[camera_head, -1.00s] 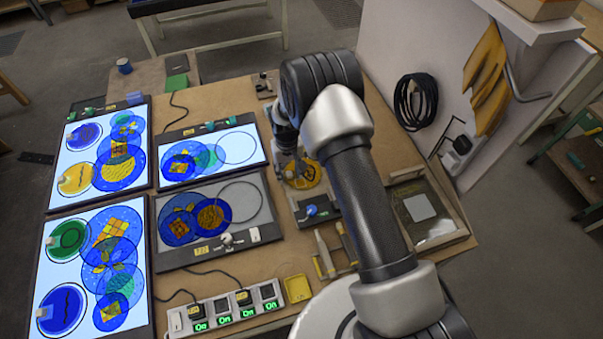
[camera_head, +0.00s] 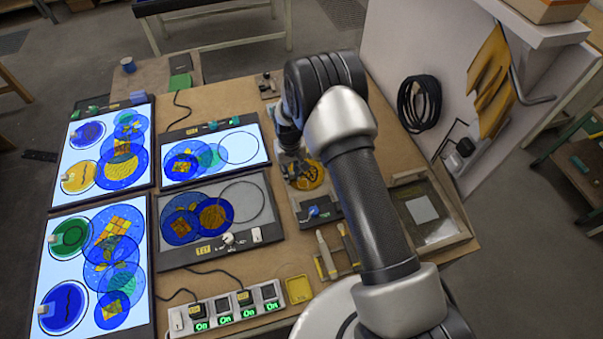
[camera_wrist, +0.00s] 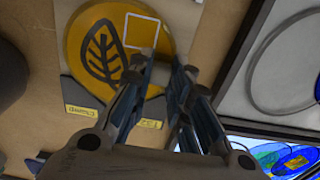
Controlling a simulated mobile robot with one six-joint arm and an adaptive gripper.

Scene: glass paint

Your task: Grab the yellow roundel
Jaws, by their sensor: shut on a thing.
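A yellow roundel with a dark leaf drawing and a pale square outline (camera_wrist: 108,48) fills the upper left of the wrist view. In the head view the yellow roundel (camera_head: 312,180) lies on a small grey stand, partly hidden by my arm. My gripper (camera_wrist: 165,75) is at the roundel's edge with its fingers closed on it. In the head view my gripper (camera_head: 292,155) points down over the stand. The exact contact at the fingertips is partly hidden by the fingers.
Lit panels with coloured discs (camera_head: 140,255) cover the left of the bench, one with another yellow disc (camera_head: 78,178). A dim panel (camera_head: 262,215) lies left of the stand. A power strip (camera_head: 225,308), tools (camera_head: 325,255) and a framed tray (camera_head: 440,240) are nearby.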

